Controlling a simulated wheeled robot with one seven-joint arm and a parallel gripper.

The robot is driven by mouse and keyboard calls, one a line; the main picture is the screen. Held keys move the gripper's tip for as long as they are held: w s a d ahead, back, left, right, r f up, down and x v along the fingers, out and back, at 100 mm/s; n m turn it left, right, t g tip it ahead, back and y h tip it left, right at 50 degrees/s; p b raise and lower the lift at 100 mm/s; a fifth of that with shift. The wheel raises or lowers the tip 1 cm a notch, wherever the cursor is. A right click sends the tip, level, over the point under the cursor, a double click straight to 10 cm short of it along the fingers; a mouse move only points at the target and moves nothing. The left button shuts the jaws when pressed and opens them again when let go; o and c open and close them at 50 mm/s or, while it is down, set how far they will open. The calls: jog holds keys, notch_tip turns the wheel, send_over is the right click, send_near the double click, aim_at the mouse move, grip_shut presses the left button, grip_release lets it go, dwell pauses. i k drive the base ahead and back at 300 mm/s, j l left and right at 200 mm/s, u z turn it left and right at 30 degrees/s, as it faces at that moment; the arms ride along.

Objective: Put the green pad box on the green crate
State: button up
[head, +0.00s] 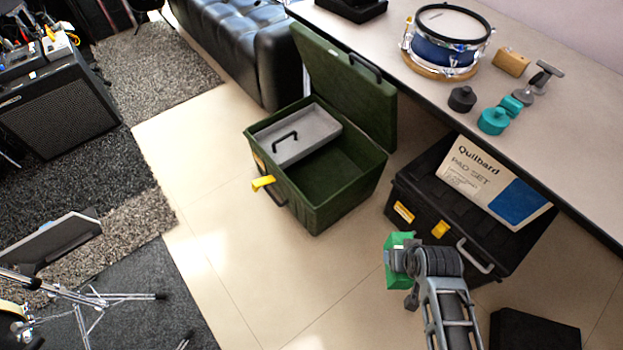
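The green crate (368,178) stands open on the tiled floor at the centre, its lid raised at the back. A grey tray with a black handle sits in its left part; the right part is empty. The green pad box (398,282) is to the right of and nearer than the crate, at the end of my arm. My gripper (394,260) overlaps the box and appears shut on it, with green showing above and below the grey fingers. My wrist hides the box's right side.
A closed black crate (428,204) with a white and blue "Quilbard" pad set box (494,182) on top stands close behind my gripper. A table (560,115) with a drum (446,40) and weights runs along the right. Floor left of the green crate is clear.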

aim_at(318, 197)
jog(key=i+j+u, duration=0.15)
jog(key=i+u, duration=0.2)
jog(key=i, duration=0.5)
jog(key=i+l+u, duration=0.1)
jog(key=i+u, duration=0.2)
jog(key=i, duration=0.55)
jog(key=i+j, duration=0.1)
jog(key=i, duration=0.05)
